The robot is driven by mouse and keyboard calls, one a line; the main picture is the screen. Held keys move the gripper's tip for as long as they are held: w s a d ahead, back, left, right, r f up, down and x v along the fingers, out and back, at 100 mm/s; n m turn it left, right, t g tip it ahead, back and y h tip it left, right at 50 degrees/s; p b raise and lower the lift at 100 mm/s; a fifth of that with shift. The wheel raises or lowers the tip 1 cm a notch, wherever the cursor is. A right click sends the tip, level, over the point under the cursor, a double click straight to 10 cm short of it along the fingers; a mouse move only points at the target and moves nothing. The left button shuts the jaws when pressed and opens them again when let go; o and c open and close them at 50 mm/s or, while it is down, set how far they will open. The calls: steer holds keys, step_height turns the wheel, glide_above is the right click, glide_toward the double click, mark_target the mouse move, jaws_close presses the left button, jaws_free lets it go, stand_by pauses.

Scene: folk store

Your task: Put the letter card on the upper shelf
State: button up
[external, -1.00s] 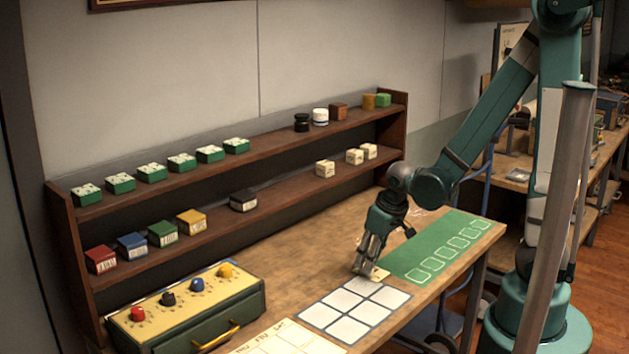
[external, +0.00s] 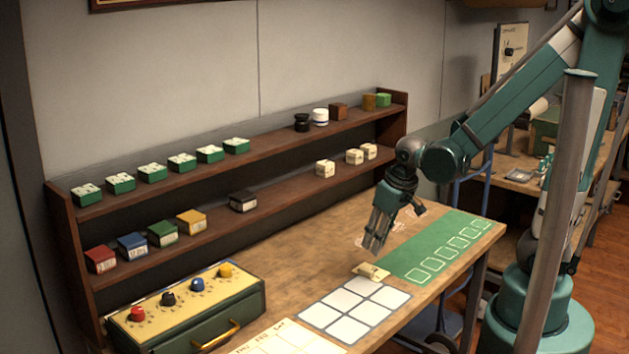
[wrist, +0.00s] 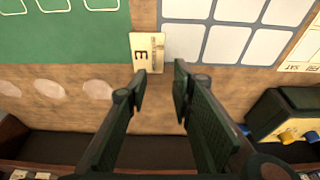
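A small cream letter card (external: 371,272) lies on the table between the green mat and the white grid. In the wrist view the card (wrist: 147,52) shows a dark letter that looks like an E, seen turned. My gripper (external: 374,245) is above the table and apart from the card. In the wrist view my gripper (wrist: 160,88) has its two fingers spread with nothing between them. The upper shelf (external: 270,134) of the brown rack runs along the wall and holds several small blocks, with a bare stretch in its middle.
The lower shelf (external: 285,186) holds coloured boxes and cream blocks. A green mat (external: 405,264) with outlined squares and a white grid (external: 325,303) lie on the table. A box with coloured knobs (external: 185,325) stands at the front left. The table between rack and mats is mostly clear.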

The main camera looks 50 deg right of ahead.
steer(key=shift+v, duration=0.95)
steer(key=shift+r, duration=0.1)
steer(key=s+d+r+t, duration=0.1)
steer(key=s+r+t, duration=0.1)
steer(key=r, duration=0.5)
steer(key=s+d+r+t, duration=0.1)
steer(key=s+r, duration=0.2)
steer(key=r, duration=0.5)
steer(key=shift+s+d+t, duration=0.3)
steer(key=shift+d+t, duration=0.05)
steer(key=shift+t, duration=0.05)
steer(key=shift+o, duration=0.5)
steer(key=shift+w, duration=0.1)
